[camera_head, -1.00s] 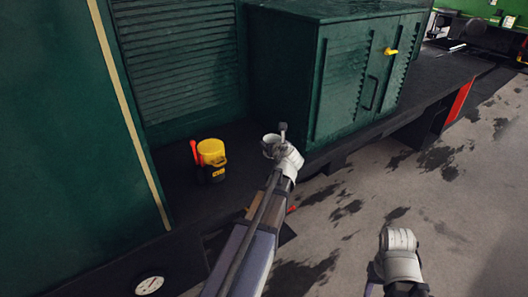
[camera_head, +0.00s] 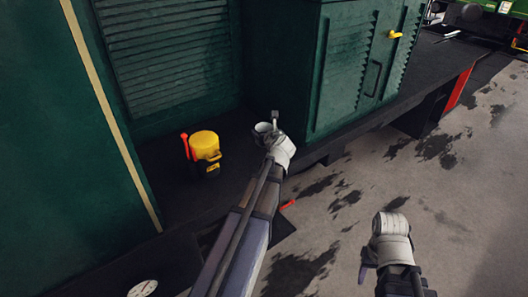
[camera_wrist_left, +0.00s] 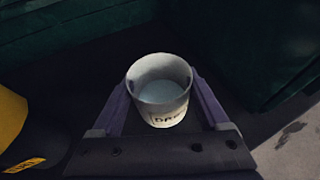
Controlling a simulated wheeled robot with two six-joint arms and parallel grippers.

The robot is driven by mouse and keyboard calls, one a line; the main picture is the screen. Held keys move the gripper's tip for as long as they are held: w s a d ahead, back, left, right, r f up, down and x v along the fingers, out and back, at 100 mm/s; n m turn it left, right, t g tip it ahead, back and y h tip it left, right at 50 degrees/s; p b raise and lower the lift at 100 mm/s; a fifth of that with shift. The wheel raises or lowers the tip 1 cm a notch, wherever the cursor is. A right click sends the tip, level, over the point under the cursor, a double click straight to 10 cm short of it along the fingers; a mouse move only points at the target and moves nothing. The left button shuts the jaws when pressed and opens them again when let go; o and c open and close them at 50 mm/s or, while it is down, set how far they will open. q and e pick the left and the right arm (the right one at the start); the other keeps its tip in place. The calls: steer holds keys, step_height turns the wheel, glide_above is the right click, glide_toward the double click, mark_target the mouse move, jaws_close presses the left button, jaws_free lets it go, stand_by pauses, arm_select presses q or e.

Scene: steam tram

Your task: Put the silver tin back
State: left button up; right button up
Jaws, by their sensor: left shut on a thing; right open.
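The silver tin (camera_wrist_left: 160,102) is a small pale open-topped can with dark lettering, part of it hidden. In the left wrist view it stands upright between the purple fingers of my left gripper (camera_wrist_left: 160,82), which is shut on it. In the head view the tin (camera_head: 262,128) shows at the end of my left arm, over the dark deck by the green cabinet's corner. I cannot tell whether its base touches the deck. My right gripper (camera_head: 389,224) is open, low on the right over the floor, its fingers hardly visible.
A yellow-topped black container (camera_head: 205,150) with a red handle stands on the deck (camera_head: 160,158) left of the tin. A louvred green wall (camera_head: 170,60) closes the back. Stained floor (camera_head: 345,225) lies right.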

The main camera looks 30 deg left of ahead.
arm_select(q)
steer(key=shift+f+b, duration=2.55)
steer(key=shift+f, duration=0.65)
steer(key=shift+r, duration=0.15)
arm_select(e)
step_height(320, 180, down, 6)
steer(key=shift+f, duration=0.15)
arm_select(q)
steer(key=o, duration=1.4)
steer(key=shift+r, duration=0.1)
steer(key=p+v, duration=0.5)
steer(key=v, duration=0.7)
arm_select(e)
step_height(320, 180, up, 5)
steer(key=shift+f, duration=0.1)
